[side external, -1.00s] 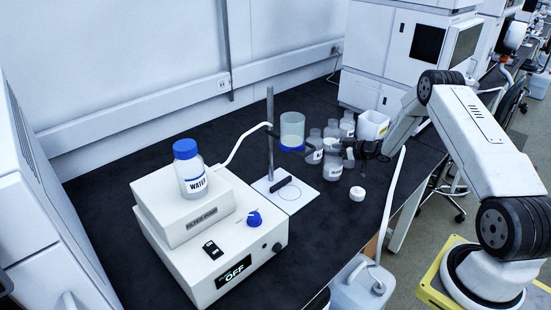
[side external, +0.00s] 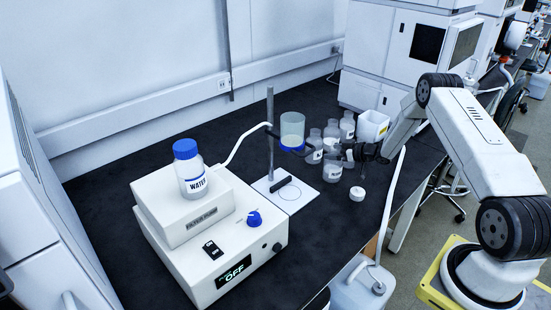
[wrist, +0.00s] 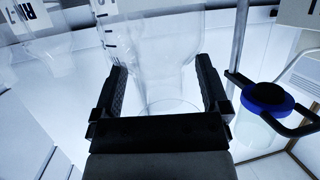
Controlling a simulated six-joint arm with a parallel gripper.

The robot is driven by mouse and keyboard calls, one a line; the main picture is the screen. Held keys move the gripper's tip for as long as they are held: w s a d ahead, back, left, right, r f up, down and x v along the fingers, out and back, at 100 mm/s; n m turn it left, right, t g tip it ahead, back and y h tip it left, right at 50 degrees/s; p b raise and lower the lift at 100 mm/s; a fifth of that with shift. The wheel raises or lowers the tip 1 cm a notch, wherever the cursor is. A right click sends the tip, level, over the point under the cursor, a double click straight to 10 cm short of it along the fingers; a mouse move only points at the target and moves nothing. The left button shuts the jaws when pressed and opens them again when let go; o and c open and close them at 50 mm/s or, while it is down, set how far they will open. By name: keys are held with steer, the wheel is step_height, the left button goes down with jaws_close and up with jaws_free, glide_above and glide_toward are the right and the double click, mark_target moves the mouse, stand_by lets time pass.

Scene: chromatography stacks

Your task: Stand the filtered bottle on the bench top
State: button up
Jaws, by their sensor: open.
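The clear bottle (side external: 331,167) in front of my gripper (side external: 341,155) appears to stand upright on the black bench top (side external: 335,225), near the stand's white plate. I cannot read its label, so I cannot confirm it is the filtered one. In the wrist view, which looks upside down, my gripper (wrist: 161,68) is open. One finger is on each side of the narrowing part of a clear bottle (wrist: 160,40) with dark graduation marks. Gaps show between fingers and glass. The bottle's far end is cut off there.
The stand (side external: 270,140) holds a glass funnel (side external: 292,126) with a blue base just left of the bottle. Other bottles (side external: 347,124) and a white box (side external: 373,125) stand behind. A white cap (side external: 357,193) lies in front. The filter pump (side external: 205,240) carries the WATER bottle (side external: 190,170).

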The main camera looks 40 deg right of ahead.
steer(key=shift+r, duration=0.2)
steer(key=v, duration=1.2)
stand_by(0.4)
steer(key=w+a+r+m+g+h, duration=0.1)
steer(key=w+a+r+g+h, duration=0.1)
steer(key=a+r, duration=0.35)
steer(key=w+a+r+m+g+h, duration=0.1)
steer(key=w+a+r+g+h, duration=0.15)
steer(key=a, duration=0.55)
steer(key=s+a+r+g+y, duration=0.2)
steer(key=s+a+g, duration=0.4)
steer(key=s+a, duration=1.1)
steer(key=shift+s+a+r+g, duration=0.4)
steer(key=shift+a+r, duration=0.25)
steer(key=shift+a, duration=0.4)
